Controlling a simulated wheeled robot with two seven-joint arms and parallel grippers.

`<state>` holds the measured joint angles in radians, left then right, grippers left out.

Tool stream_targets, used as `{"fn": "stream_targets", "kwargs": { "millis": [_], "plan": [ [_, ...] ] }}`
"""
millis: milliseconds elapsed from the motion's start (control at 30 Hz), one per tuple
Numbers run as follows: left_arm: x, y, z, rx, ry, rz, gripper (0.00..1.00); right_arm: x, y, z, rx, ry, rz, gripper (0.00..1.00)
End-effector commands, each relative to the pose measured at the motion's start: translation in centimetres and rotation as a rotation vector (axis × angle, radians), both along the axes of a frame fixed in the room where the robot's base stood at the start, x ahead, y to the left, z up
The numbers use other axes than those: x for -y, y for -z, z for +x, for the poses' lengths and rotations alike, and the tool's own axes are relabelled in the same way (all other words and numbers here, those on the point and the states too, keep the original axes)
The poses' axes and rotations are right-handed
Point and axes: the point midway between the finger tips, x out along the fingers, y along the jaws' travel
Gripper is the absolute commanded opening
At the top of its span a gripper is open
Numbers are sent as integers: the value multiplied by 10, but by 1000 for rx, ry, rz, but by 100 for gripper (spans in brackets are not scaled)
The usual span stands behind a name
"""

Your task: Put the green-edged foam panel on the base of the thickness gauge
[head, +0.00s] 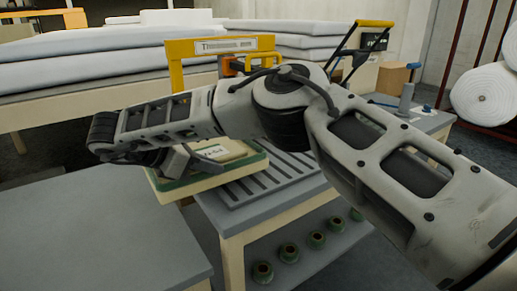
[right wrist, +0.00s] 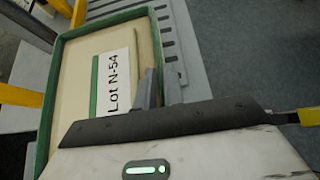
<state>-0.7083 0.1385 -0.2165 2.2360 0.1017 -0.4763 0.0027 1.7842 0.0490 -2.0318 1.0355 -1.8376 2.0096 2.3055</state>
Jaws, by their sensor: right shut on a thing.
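The foam panel (right wrist: 118,45) is cream, with a green edge strip and a white label reading "Lot N-54". It lies in or just over a green-rimmed tray (right wrist: 49,110) in the right wrist view; I cannot tell if it is lifted. My right gripper (right wrist: 152,88) is shut on the panel's side. In the head view the panel (head: 228,150) shows past my right gripper (head: 185,158). The yellow frame (head: 190,47) with a label starting with "T" looks like the thickness gauge; my right arm hides its lower part. My left gripper is out of view.
A grey slatted surface (head: 262,186) lies right of the tray on a table. Several green-and-brown rolls (head: 289,252) sit on the shelf below. A grey tabletop (head: 85,225) is clear at front left. White wadding sheets (head: 90,62) are stacked behind.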

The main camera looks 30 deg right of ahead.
Motion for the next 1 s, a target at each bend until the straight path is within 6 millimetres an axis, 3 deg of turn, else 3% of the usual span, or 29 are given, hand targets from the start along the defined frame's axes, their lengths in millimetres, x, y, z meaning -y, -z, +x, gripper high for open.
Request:
{"fn": "stream_targets", "kwargs": {
  "millis": [600,867,1000],
  "plan": [
    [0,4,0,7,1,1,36,154,2,12,-1,8,3,0],
    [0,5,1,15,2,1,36,175,3,14,-1,3,1,0],
    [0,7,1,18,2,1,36,175,21,14,-4,2,2,0]
  ]
}}
